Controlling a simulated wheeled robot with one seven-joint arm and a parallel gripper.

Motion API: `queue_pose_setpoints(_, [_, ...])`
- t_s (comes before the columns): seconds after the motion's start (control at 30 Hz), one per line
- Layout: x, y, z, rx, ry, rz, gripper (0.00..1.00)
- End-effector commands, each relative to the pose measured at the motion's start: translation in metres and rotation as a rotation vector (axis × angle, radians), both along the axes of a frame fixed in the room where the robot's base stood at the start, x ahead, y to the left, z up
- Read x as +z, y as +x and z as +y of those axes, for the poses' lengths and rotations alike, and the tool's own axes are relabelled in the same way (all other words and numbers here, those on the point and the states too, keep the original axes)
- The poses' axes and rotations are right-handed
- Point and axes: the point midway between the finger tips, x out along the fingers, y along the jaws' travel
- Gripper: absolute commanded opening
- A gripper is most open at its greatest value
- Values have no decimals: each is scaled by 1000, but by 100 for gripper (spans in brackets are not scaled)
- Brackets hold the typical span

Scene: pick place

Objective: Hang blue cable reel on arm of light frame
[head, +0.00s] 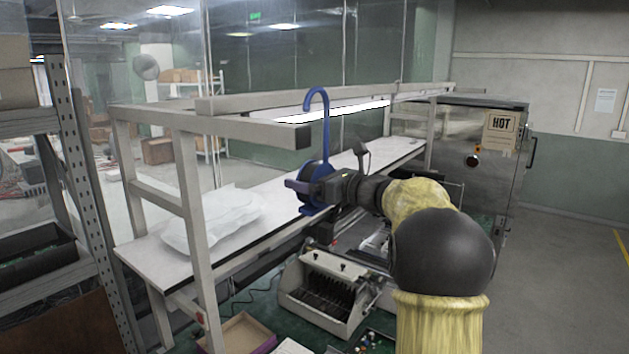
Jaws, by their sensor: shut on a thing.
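The blue cable reel (325,130) has a tall hook at its top and a round drum at its base. My gripper (314,187) is shut on the reel at its drum and holds it upright in the air in front of the bench. The light frame (190,220) stands at the left, and its arm (255,131) reaches right to a dark end cap (303,138). In the picture the hook's curved top is above and just right of that cap. I cannot tell from this one view whether the hook touches the arm.
A white bench top (270,205) carries a translucent plastic bag (212,218). A grey machine (335,290) and an open cardboard box (238,335) stand below. A metal cabinet marked HOT (500,150) is at the right. A metal shelf upright (85,200) is at the left.

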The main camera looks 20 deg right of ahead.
Motion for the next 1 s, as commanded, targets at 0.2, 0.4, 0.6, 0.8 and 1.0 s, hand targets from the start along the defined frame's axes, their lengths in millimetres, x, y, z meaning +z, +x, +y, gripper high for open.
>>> queue_pose_setpoints(0.2, [1, -8, 12, 1, -1, -4, 53])
queue_pose_setpoints(0.4, [1, -15, 23, 1, -1, -4, 53])
queue_pose_setpoints(0.6, [1, -21, 33, 2, 0, -5, 53])
queue_pose_setpoints(0.8, [1, -28, 43, 1, 1, -4, 53])
queue_pose_setpoints(1.0, [2, -35, 53, 2, 1, -4, 53])
